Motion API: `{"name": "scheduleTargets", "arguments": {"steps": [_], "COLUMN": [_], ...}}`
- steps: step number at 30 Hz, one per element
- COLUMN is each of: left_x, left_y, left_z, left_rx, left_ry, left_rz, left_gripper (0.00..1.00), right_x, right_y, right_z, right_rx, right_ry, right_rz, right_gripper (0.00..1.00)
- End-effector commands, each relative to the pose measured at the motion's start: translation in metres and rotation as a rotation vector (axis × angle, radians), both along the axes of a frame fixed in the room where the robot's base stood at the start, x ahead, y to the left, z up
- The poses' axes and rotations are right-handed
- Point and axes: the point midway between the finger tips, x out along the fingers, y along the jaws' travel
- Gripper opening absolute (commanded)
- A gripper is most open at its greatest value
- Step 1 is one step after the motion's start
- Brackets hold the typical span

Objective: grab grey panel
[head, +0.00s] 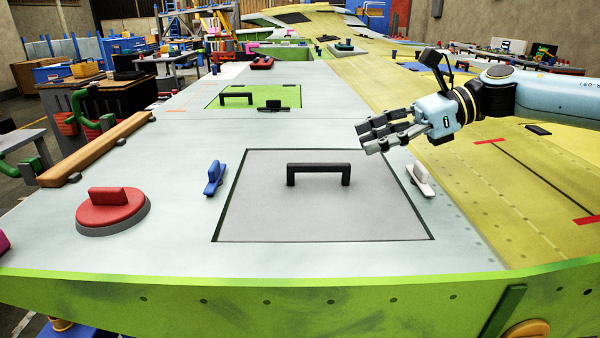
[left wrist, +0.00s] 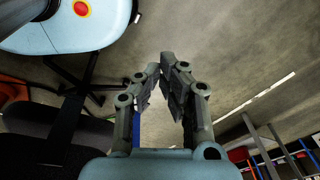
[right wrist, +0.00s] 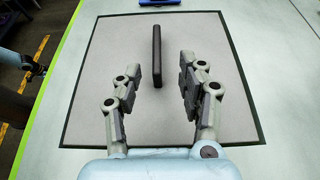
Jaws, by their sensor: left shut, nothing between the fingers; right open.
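The grey panel (head: 325,215) is a flat, nearly square plate set in the pale wing surface, with a dark seam around it. A black bar handle (head: 318,168) stands on its far half. In the right wrist view the panel (right wrist: 105,60) lies below my right gripper, with the black handle (right wrist: 157,56) beyond and between the fingers. My right gripper (head: 368,136) is open and empty, above the panel's far right corner in the head view, apart from the handle. My left gripper (left wrist: 165,72) is shut and empty over bare floor, outside the head view.
A blue latch (head: 214,178) stands left of the panel and a white latch (head: 420,180) right of it. A red round knob (head: 110,207) sits at left, near a wooden bar (head: 98,150). Beyond is a green panel (head: 262,96) with a black handle.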

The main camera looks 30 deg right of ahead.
Motion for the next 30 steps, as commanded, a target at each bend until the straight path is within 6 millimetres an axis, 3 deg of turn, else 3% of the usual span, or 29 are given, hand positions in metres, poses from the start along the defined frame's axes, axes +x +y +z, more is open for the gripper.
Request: {"name": "scheduleTargets", "arguments": {"steps": [3,9,14,21,30], "left_x": [-0.02,-0.039,-0.034,-0.012,-0.018], "left_y": [0.0,0.0,0.0,0.0,0.0], "left_z": [-0.003,-0.001,0.001,0.019,0.023], "left_rx": [0.0,0.001,0.0,-0.001,0.0], "left_ry": [0.029,0.056,0.049,0.014,0.023], "left_rz": [0.001,0.002,0.002,0.0,0.001], "left_gripper": [0.0,0.0,0.0,0.0,0.0], "right_x": [0.008,0.021,0.025,0.035,0.046], "right_y": [0.013,0.035,0.043,0.066,0.082], "right_z": [-0.005,-0.016,-0.02,-0.034,-0.047], "right_rx": [0.009,0.006,0.003,0.008,-0.001], "right_ry": [-0.005,-0.004,-0.001,0.0,0.001], "right_rz": [0.0,-0.001,0.0,-0.002,-0.001], "right_gripper": [0.4,0.4,0.4,0.4,0.4]}}
